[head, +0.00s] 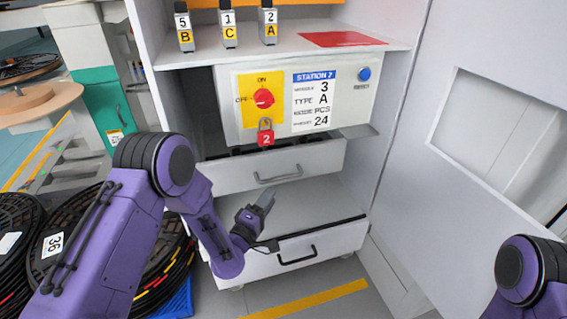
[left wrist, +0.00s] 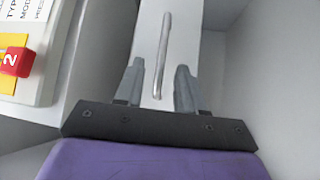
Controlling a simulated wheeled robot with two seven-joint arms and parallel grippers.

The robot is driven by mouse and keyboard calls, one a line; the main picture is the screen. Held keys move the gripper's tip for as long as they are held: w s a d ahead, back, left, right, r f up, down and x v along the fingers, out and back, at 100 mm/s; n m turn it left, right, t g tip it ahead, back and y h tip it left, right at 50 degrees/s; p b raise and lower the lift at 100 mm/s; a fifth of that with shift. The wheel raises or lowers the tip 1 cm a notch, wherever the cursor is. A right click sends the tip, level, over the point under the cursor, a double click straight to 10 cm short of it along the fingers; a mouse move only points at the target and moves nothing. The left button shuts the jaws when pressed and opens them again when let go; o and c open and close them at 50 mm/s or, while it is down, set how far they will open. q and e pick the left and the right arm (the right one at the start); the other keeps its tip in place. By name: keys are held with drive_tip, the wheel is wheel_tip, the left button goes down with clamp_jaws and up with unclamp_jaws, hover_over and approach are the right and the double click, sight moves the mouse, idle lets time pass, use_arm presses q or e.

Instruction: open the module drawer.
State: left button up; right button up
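The white cabinet has two drawers; no label shows which is the module drawer. The upper drawer (head: 225,177) has a grey bar handle (head: 278,175), and dark items show just over its front edge. The lower drawer (head: 255,266) has a black handle (head: 297,255). My left gripper (head: 266,199) is just below and left of the grey handle in the head view. In the left wrist view my left gripper (left wrist: 160,66) is open, with the grey handle (left wrist: 163,50) lined up between its fingers; contact cannot be told. My right gripper is out of view.
The station panel (head: 311,134) above has a red knob (head: 264,98) and a red padlock (head: 265,133). Several small labelled modules stand on the shelf (head: 300,30). An open white door (head: 440,90) is at right. Cable reels (head: 80,235) lie at left.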

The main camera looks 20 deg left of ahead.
sight(284, 178)
use_arm(q)
drive_tip(key=x, duration=1)
drive_tip(key=shift+f+b, duration=0.25)
drive_tip(key=shift+b, duration=0.1)
clamp_jaws()
